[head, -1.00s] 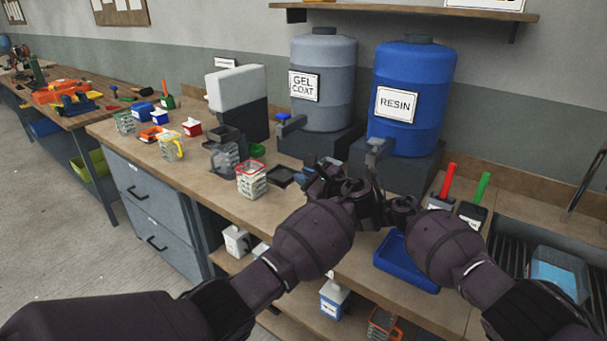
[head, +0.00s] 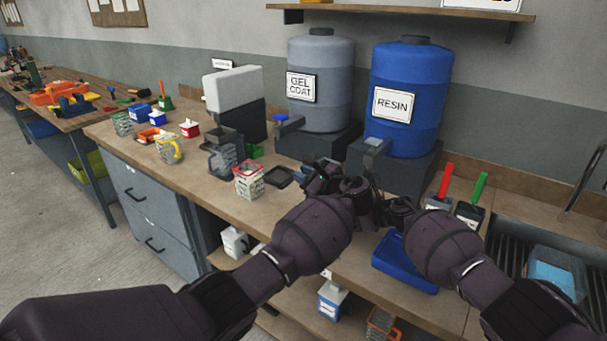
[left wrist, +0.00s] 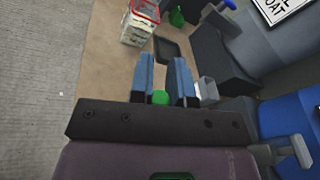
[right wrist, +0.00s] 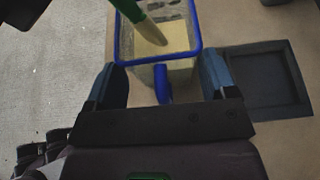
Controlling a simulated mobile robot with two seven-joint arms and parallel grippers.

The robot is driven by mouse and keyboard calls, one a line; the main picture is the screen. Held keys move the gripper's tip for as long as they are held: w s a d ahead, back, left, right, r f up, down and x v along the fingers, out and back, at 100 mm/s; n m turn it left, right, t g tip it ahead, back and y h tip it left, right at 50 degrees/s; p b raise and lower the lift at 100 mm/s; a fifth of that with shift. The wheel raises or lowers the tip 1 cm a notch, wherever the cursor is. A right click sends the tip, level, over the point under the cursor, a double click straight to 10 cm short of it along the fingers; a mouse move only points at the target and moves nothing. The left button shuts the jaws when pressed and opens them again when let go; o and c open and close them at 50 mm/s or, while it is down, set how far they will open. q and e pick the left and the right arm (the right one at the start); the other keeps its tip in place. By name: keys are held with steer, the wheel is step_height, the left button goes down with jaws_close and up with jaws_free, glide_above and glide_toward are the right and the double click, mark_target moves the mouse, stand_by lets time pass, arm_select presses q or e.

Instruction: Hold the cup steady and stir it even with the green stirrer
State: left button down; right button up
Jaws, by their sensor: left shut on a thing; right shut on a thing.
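The cup (right wrist: 193,62) is clear with a blue rim and a blue handle, and shows in the right wrist view. It holds a pale yellow mix. My left gripper (left wrist: 161,88) is shut on the green stirrer, whose green end shows between the fingers in the left wrist view (left wrist: 160,97). In the head view the left gripper (head: 322,177) hides most of the cup.
The grey gel coat drum (head: 320,85) and blue resin drum (head: 412,75) stand behind the hands. A red-rimmed cup (head: 249,180) and dark square tray (head: 279,177) are to the left. A blue tray (head: 405,265) is below; holders with red and green sticks (head: 470,210) stand right.

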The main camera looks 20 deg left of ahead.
stand_by(0.3)
arm_select(q)
step_height(320, 180, up, 9)
steer(key=s+a, duration=0.2)
steer(key=shift+s+a, duration=0.35)
stand_by(0.8)
steer(key=shift+r, duration=0.1)
stand_by(0.5)
step_height(320, 180, up, 5)
stand_by(0.7)
stand_by(0.6)
arm_select(e)
steer(key=o, duration=1.1)
